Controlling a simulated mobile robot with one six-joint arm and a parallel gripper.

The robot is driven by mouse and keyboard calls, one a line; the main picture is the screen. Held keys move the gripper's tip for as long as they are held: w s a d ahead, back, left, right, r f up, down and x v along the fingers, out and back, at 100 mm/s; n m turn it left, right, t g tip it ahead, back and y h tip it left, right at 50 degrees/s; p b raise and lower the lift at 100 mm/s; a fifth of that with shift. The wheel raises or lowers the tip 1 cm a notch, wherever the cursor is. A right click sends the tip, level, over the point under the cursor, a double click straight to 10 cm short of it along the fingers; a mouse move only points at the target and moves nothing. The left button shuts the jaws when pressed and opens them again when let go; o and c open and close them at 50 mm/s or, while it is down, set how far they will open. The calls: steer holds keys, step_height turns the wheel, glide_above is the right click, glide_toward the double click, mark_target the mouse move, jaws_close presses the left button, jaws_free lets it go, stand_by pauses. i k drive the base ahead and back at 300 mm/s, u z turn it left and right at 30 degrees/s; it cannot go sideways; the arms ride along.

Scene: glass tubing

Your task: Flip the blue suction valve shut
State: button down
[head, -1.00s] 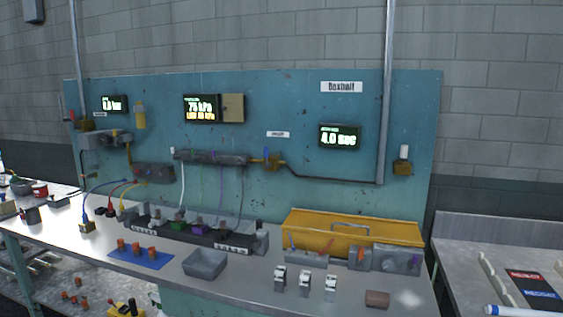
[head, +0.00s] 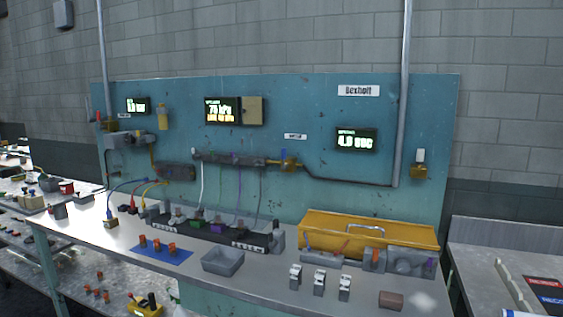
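A brass valve (head: 289,165) with a small blue handle (head: 283,154) sits on the horizontal pipe run of the teal panel, right of the dark manifold. The handle seems to stand upright, across the pipe line, but it is small and its exact angle is hard to tell. A small white label (head: 295,136), too blurred to read, is just above it. My gripper is not in view.
The teal panel (head: 320,105) stands behind a bench carrying a yellow toolbox (head: 340,228), a grey bin (head: 222,262), a blue mat (head: 180,258) and several clamps. Hoses hang from the manifold (head: 230,159). A grey pipe (head: 404,60) rises right of the valve.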

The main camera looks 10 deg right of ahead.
mark_target(285, 167)
steer(key=u, duration=0.05)
steer(key=i, duration=0.9)
steer(key=z, duration=0.1)
steer(key=k, duration=1.3)
steer(key=u, duration=0.35)
steer(key=i, duration=0.9)
steer(key=u, duration=0.45)
